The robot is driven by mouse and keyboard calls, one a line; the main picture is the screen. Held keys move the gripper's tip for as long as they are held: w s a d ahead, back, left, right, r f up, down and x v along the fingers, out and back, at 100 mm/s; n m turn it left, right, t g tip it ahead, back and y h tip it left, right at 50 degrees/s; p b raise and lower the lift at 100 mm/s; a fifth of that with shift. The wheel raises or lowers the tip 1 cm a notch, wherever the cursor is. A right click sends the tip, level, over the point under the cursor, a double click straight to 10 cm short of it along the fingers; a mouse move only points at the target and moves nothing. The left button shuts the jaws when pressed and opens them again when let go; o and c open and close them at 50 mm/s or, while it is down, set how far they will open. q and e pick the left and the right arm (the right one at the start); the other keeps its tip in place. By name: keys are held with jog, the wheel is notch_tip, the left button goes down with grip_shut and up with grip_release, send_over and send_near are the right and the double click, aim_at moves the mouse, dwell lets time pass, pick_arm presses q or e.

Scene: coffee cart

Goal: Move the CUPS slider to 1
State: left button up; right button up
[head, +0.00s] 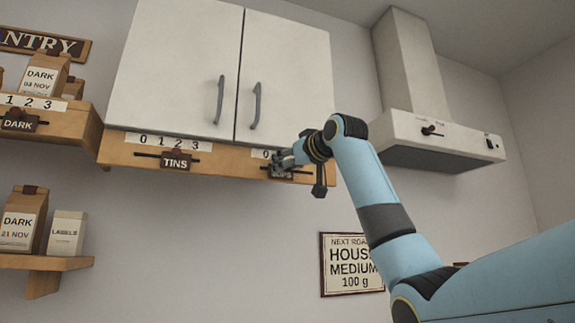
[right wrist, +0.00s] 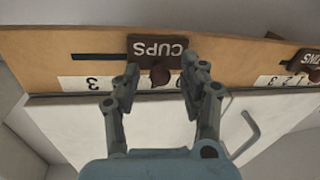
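The CUPS slider, a dark plate with a brown knob, shows upside down in the right wrist view (right wrist: 157,48). In the head view the slider (head: 280,173) is partly hidden by my right gripper (head: 290,160). It sits one step or so right of the 0 on its scale. In the right wrist view the 3 on its scale strip (right wrist: 93,83) shows to the left; fingers and knob hide the middle digits. My right gripper (right wrist: 161,80) is open, its fingers on either side of the knob with visible gaps. My left gripper is not in view.
The TINS slider (head: 177,162) is on the same wooden rail (head: 215,164), below white cupboard doors (head: 180,65). A range hood (head: 430,140) is to the right. The DARK slider (head: 18,122) and shelves with bags are at the left.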

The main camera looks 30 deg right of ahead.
jog(key=s, duration=1.2)
jog(key=shift+a, duration=0.4)
jog(key=shift+w+f, duration=0.1)
